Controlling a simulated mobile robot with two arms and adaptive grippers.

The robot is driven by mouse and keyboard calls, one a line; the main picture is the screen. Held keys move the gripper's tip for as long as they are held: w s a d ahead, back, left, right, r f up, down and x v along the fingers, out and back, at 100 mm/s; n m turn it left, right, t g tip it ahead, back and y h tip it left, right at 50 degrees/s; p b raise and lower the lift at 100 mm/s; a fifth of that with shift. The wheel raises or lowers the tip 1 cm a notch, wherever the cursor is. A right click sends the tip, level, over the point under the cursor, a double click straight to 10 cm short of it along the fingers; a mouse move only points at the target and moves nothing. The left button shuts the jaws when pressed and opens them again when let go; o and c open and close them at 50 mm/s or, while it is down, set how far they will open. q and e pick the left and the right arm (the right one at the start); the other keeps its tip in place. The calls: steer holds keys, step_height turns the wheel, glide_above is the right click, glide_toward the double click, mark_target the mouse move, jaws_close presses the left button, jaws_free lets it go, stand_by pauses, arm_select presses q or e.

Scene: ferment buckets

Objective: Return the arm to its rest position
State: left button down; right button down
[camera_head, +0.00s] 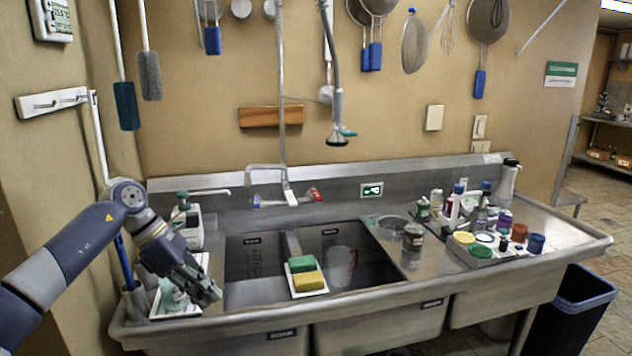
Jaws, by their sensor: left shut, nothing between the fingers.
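My left arm comes in from the left edge, bends at a raised elbow and slopes down to the right. My left gripper (208,293) is at its end, over the left end of the steel sink counter, beside the left basin. Its fingers are shut with nothing between them. Below and behind it is a white tray (183,309) with a pale teal cloth-like item (172,294), partly hidden by the gripper. I cannot tell whether the gripper touches the tray. My right gripper is not in view.
A pump bottle (194,226) stands behind the gripper. Sponges (306,276) sit on the basin divider, and a clear jug (341,266) is in the right basin. A spray hose (338,110) hangs above. Bottles, jars and colored lids crowd the right counter. A bin (575,310) stands at right.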

arm_select(q)
steer(key=w+d+f+n+t+h, duration=0.35)
steer(key=d+f+n+h, duration=0.45)
steer(key=d+f+n, duration=0.4)
steer(key=s+a+f+n+t+y, duration=0.3)
steer(key=f+n, duration=0.4)
steer(key=f, duration=0.3)
steer(key=s+a+f+n+t+y, duration=0.2)
steer(key=f+n+t, duration=0.1)
steer(key=f+n, duration=0.6)
steer(key=s+a+f+n+t+y, duration=0.3)
steer(key=f+n, duration=0.3)
steer(key=f, duration=0.5)
steer(key=s+a+f+n+g+y, duration=0.3)
steer(key=s+f+n, duration=0.2)
steer(key=s+f, duration=0.6)
steer(key=s+a+f+n+g+y, duration=0.2)
steer(key=s+f+n+g, duration=0.15)
steer(key=s+f, duration=0.75)
steer(key=s+f+n+g, duration=0.2)
steer(key=s+n, duration=0.1)
steer(key=s, duration=1.1)
steer(key=s+f+n+g+y, duration=0.1)
steer(key=s+f+n+g, duration=0.1)
steer(key=s, duration=1.2)
steer(key=shift+s+n+g, duration=0.15)
steer(key=shift+n+g, duration=0.45)
steer(key=shift+n, duration=0.05)
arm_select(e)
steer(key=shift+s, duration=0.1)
